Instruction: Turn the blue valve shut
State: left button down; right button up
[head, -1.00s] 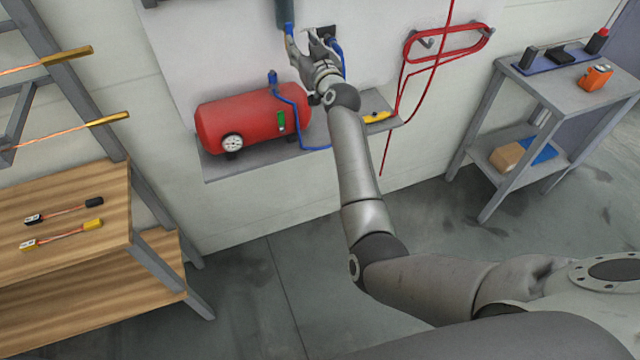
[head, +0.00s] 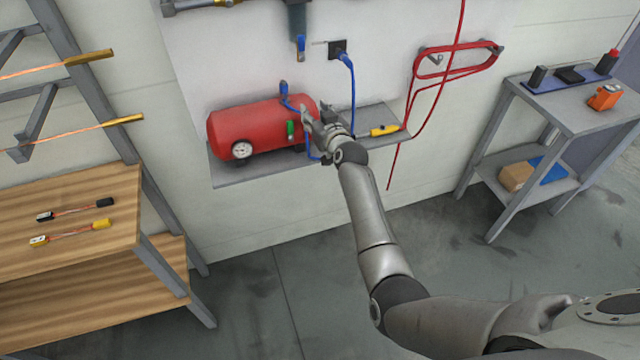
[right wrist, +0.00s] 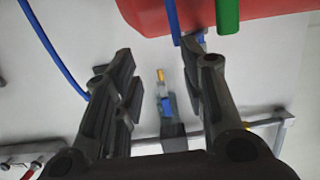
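A small blue valve (head: 301,43) with a brassy lower tip hangs below a dark cylinder (head: 297,18) on the wall panel. It also shows between my fingers in the right wrist view (right wrist: 167,104), some way beyond them. Its blue part lies in line with the cylinder. My right gripper (head: 316,110) is below and slightly right of the valve, near the right end of the red tank (head: 240,128). Its fingers are apart with nothing between them in the right wrist view (right wrist: 165,72). My left gripper is not in view.
A blue fitting (head: 284,88) and a green piece (head: 290,130) are on the tank. A blue hose (head: 352,90) runs down from a dark wall socket (head: 338,48). A yellow tool (head: 384,130) lies on the shelf. A red hose (head: 417,75) hangs at right.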

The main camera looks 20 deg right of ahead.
jog(key=s+f+g, duration=0.1)
jog(key=s+f, duration=0.1)
jog(key=f, duration=0.4)
jog(key=s+a+f+g, duration=0.1)
jog(key=s+f, duration=0.2)
jog(key=f, duration=0.3)
jog(key=s+f+g+b, duration=0.1)
jog(key=s+f, duration=0.1)
jog(key=f, duration=0.5)
jog(key=shift+s+a, duration=0.15)
jog(key=shift+s, duration=0.2)
jog(key=shift+c, duration=0.3)
